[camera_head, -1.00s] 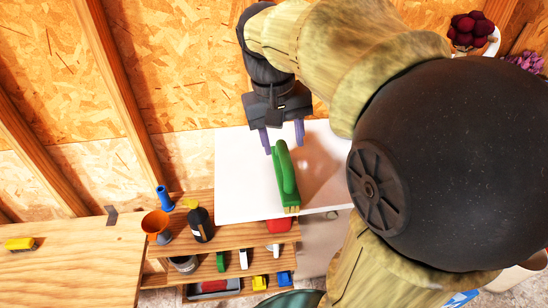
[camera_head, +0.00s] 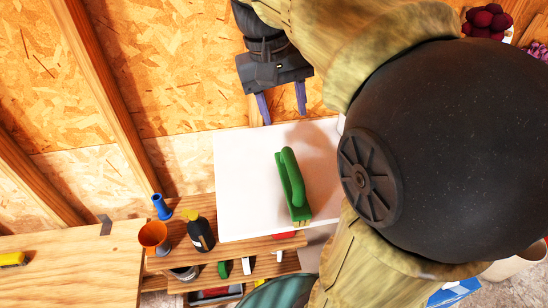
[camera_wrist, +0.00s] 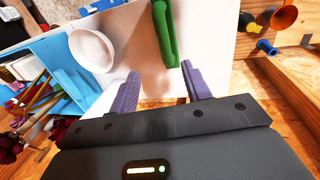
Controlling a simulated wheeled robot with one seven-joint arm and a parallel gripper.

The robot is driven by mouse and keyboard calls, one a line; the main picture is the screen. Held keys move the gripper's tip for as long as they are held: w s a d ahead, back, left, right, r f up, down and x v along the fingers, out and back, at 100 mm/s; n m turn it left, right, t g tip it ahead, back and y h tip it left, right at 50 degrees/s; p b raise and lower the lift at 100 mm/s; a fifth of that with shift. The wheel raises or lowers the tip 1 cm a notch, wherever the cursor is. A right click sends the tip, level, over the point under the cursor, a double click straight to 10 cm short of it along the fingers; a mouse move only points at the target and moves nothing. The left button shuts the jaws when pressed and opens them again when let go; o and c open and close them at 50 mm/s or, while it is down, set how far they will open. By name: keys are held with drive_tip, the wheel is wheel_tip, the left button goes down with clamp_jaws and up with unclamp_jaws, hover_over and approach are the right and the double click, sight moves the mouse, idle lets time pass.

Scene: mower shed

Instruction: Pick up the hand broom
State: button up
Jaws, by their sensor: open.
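In the head view the hand broom (camera_head: 291,184) lies on a white tabletop (camera_head: 238,180). My gripper (camera_head: 283,108) is open and empty, above and beyond the broom's far end, with its purple fingers apart. In the wrist view the broom (camera_wrist: 164,32) shows at the top, ahead of the gap between the open fingers (camera_wrist: 163,90). The fingers do not touch it. The broom's bristle end is outside the wrist view.
A wooden shelf left of the tabletop holds an orange funnel (camera_head: 153,235), a dark bottle (camera_head: 200,232) and a blue object (camera_head: 161,207). A white bowl (camera_wrist: 92,50) stands beside the broom in the wrist view. The plywood wall is close behind my gripper.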

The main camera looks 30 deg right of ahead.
drive_tip(key=p, duration=0.2)
approach(292, 164)
drive_tip(key=f, duration=0.1)
drive_tip(key=d+f, duration=0.1)
drive_tip(key=f, duration=0.3)
drive_tip(key=shift+s+d+f, duration=0.1)
drive_tip(key=shift+s+d, duration=0.2)
drive_tip(key=shift+s, duration=0.1)
drive_tip(key=shift+f, duration=0.4)
drive_tip(key=shift+w+d+f+p, duration=0.15)
drive_tip(key=shift+f+p, duration=0.4)
drive_tip(key=shift+f, duration=0.8)
drive_tip(key=shift+d+f+p, duration=0.15)
drive_tip(key=shift+f+p, duration=0.35)
drive_tip(key=shift+f, duration=0.8)
clamp_jaws()
drive_tip(key=shift+r, duration=0.15)
